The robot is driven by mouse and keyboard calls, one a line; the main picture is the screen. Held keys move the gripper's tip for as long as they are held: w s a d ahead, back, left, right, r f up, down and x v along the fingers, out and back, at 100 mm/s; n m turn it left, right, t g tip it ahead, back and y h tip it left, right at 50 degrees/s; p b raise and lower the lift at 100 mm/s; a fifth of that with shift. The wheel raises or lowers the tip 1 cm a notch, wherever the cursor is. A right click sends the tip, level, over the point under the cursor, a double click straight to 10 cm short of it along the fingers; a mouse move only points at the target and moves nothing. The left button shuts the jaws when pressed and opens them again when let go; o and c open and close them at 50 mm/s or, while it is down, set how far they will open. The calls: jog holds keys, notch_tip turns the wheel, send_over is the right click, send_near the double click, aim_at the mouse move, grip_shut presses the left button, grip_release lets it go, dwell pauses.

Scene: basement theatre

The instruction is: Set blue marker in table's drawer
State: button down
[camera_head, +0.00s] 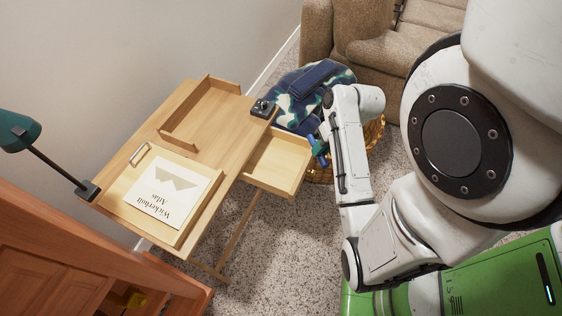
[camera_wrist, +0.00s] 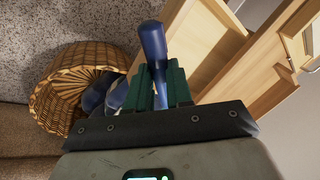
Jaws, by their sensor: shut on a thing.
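The blue marker (camera_wrist: 153,42) is held upright in the picture between the dark green fingers of my gripper (camera_wrist: 158,88) in the wrist view. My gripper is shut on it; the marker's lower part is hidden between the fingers. In the head view my gripper (camera_head: 318,148) is just right of the table's drawer (camera_head: 283,188), beside its right edge. The drawer is pulled out from the wooden table (camera_head: 228,125) and its visible inside looks empty. In the wrist view, wooden drawer and table parts (camera_wrist: 262,72) lie right of the marker.
A wicker basket (camera_wrist: 62,85) with blue and camouflage cloth (camera_head: 318,78) stands behind my gripper, by a brown sofa (camera_head: 410,40). The tabletop holds a Wickerholt Atlas (camera_head: 168,190), a small dark device (camera_head: 263,108) and a teal lamp (camera_head: 88,188). Speckled carpet (camera_head: 290,240) is clear below.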

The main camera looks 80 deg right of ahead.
send_near(282, 166)
jog(key=shift+w+a+f+b, duration=0.1)
jog(key=shift+w+f+b, duration=0.6)
jog(key=shift+f, duration=0.25)
jog(key=x, duration=0.3)
jog(key=shift+s+f, duration=0.1)
jog(key=shift+f, duration=0.5)
jog(key=shift+f+b, duration=0.2)
jog(key=shift+b, duration=0.1)
